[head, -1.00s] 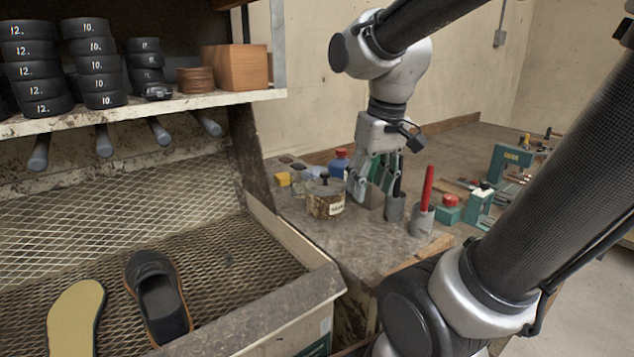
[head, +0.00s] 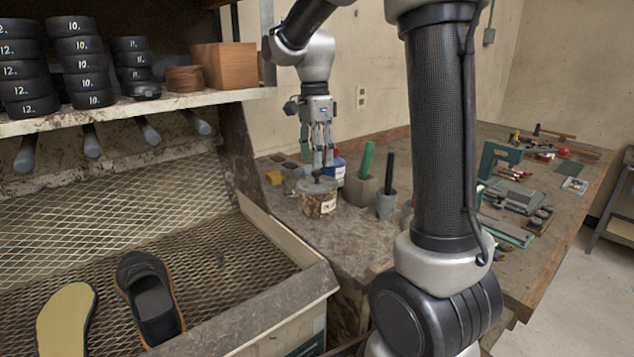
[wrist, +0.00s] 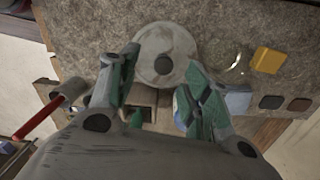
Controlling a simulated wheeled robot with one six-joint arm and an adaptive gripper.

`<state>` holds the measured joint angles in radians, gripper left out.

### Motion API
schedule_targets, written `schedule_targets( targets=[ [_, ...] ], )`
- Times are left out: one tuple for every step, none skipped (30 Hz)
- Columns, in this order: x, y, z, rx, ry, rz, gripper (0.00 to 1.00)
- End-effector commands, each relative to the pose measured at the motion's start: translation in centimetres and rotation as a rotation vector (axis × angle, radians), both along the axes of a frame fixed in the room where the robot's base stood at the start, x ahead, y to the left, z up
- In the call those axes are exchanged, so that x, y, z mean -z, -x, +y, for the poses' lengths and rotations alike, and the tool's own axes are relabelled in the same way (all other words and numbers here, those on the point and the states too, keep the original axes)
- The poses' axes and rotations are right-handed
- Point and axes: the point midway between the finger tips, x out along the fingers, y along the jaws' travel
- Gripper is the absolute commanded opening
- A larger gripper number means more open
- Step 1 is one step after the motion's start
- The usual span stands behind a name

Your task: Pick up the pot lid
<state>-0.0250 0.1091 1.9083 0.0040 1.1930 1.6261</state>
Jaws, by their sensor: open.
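The pot lid (head: 318,184) is a pale grey disc with a dark round knob, sitting on a squat brown pot (head: 318,204) with a white label. In the wrist view the lid (wrist: 166,58) shows from above, with its dark knob near the middle. My gripper (head: 322,168) hangs upright above the pot in the head view, fingers pointing down just over the knob. In the wrist view its green-padded fingers (wrist: 155,78) stand apart on either side of the lid's near part. They hold nothing. Whether a finger touches the knob cannot be told.
Holders with a green handle (head: 366,160) and a black rod (head: 389,172) stand to the right. The mesh tray with shoes (head: 150,290) is at left front.

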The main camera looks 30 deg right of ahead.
Motion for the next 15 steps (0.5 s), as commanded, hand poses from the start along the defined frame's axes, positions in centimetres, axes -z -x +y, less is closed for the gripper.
schedule_targets(
  targets=[
    [0.7, 0.0, 0.0, 0.0, 0.0, 0.002, 0.49],
    [1.2, -0.1, 0.0, 0.0, 0.0, 0.003, 0.49],
    [1.9, -0.2, -0.1, -0.001, 0.0, 0.004, 0.49],
    [2.4, -0.2, -0.1, -0.001, 0.0, 0.005, 0.49],
    [2.9, -0.3, -0.1, -0.001, 0.0, 0.003, 0.49],
    [3.5, -0.3, -0.1, -0.001, 0.0, 0.003, 0.49],
    [3.9, -0.2, -0.1, -0.001, 0.0, 0.003, 0.49],
    [4.2, -0.2, -0.1, -0.001, 0.0, 0.002, 0.49],
    [4.5, -0.2, -0.1, -0.001, 0.0, 0.002, 0.49],
    [4.7, -0.2, -0.1, -0.002, 0.0, 0.001, 0.49],
    [4.8, -0.2, -0.1, -0.002, 0.0, 0.0, 0.49],
    [4.8, -0.2, -0.1, -0.002, 0.0, 0.0, 0.49],
    [4.8, -0.2, -0.1, -0.002, 0.0, -0.001, 0.49],
    [4.8, -0.2, -0.1, -0.002, 0.0, -0.001, 0.49],
    [4.8, -0.2, -0.1, -0.002, 0.0, -0.001, 0.49]
  ],
)
